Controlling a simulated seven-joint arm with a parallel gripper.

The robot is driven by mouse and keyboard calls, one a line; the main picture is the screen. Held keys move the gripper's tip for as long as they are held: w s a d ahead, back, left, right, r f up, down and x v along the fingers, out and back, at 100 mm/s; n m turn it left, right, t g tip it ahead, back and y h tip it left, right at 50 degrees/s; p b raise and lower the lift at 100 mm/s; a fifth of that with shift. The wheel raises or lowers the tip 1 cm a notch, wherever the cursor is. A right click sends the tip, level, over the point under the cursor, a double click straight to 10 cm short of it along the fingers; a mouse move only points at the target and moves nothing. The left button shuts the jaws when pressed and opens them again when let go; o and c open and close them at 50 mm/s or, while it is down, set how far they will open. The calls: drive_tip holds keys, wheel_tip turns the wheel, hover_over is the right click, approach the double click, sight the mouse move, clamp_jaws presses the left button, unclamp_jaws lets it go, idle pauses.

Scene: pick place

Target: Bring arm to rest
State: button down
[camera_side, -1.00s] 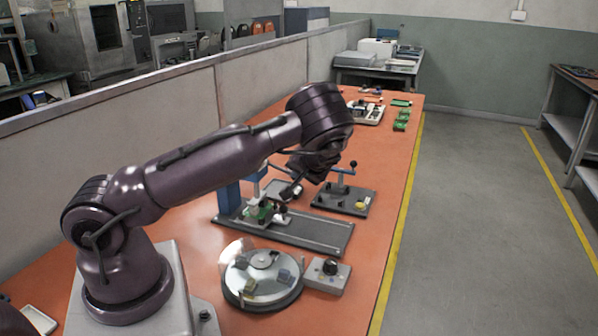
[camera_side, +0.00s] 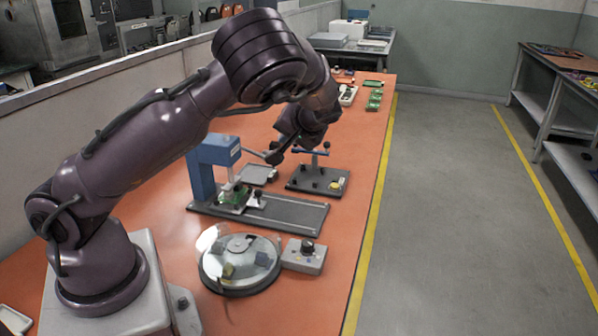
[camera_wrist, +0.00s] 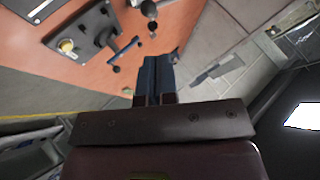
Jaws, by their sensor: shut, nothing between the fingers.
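My gripper (camera_side: 274,155) hangs in the air above the orange bench in the side view, over the area between the blue press and the black lever fixture. In the wrist view its two dark fingers (camera_wrist: 155,72) lie together, with nothing between them. My arm is bent, with its upper part raised. The orange bench (camera_side: 335,255) lies beneath it.
The blue press (camera_side: 204,168) stands on a dark base plate (camera_side: 295,216) with a green board (camera_side: 238,197). The black lever fixture (camera_side: 310,181), round disc feeder (camera_side: 240,277) and knob box (camera_side: 304,256) stand nearby. Green boards (camera_side: 375,95) lie farther back. The bench's right front is bare.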

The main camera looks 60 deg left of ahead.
drive_tip(key=s+d+f+m+h, duration=0.2)
drive_tip(key=s+d+m+h, duration=0.4)
drive_tip(key=s+d, duration=0.5)
drive_tip(key=s+d+r+m+t+h, duration=0.1)
drive_tip(key=s+d+r+t+h, duration=0.1)
drive_tip(key=r, duration=0.6)
drive_tip(key=s+d+r+m+t+h, duration=0.2)
drive_tip(key=s+d+r+t, duration=0.2)
drive_tip(key=s+d+r, duration=0.3)
drive_tip(key=shift+r, duration=0.45)
